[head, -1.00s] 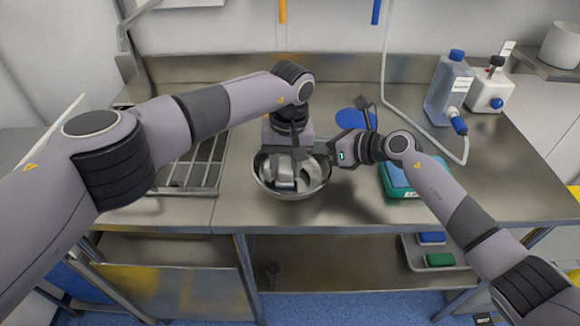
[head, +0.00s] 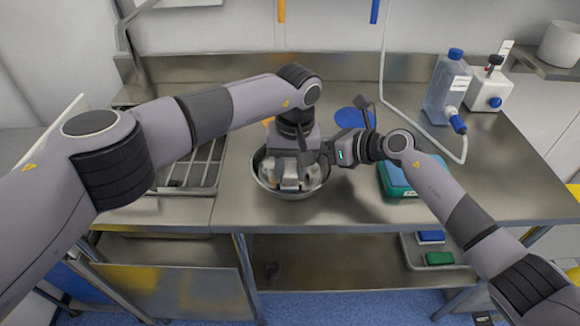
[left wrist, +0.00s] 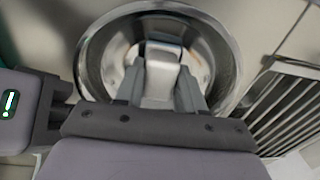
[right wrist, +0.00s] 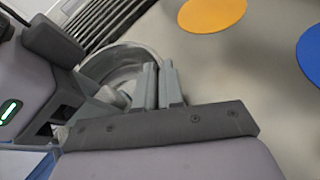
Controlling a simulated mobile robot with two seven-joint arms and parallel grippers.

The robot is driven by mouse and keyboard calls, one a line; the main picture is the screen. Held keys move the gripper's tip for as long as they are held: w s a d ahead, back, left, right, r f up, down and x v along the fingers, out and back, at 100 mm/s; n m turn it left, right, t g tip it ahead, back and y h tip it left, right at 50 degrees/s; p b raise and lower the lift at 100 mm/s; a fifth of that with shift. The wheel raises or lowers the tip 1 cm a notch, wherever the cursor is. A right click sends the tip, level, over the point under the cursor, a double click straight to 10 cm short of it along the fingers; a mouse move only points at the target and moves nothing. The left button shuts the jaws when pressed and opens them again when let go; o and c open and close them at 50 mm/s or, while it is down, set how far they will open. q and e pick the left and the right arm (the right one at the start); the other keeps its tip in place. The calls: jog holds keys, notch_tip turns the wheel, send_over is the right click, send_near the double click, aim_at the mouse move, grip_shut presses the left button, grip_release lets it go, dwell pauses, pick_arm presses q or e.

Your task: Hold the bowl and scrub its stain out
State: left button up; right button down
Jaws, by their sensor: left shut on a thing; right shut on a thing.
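The steel bowl (head: 268,186) stands on the steel counter, left of my right gripper; it also shows in the left wrist view (left wrist: 93,60) and right wrist view (right wrist: 100,62). My left gripper (left wrist: 162,90) points down into the bowl and is shut on a pale grey block (left wrist: 164,52). The block's lower end is inside the bowl, and its contact with the bottom is hidden. A faint brownish tint shows on the inner wall beside it; I cannot tell whether it is the stain. My right gripper (right wrist: 158,88) is shut on the bowl's rim at its right side.
A rack (head: 190,170) stands left of the bowl. An orange disc (right wrist: 212,14) and a blue disc (head: 350,117) lie behind it. A green tray (head: 396,178) is to the right. The counter's front edge is close to the bowl.

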pick_arm(q)
jog(key=shift+w+a, duration=0.7)
jog(key=shift+a, duration=0.1)
pick_arm(e)
jog(key=shift+f, duration=0.2)
pick_arm(q)
jog(key=shift+s+d, duration=0.1)
jog(key=shift+s+d, duration=0.3)
jog(key=shift+d, duration=0.05)
jog(key=shift+d+r, duration=0.2)
jog(key=shift+r, duration=3.35)
pick_arm(e)
jog(key=c, duration=1.2)
grip_release()
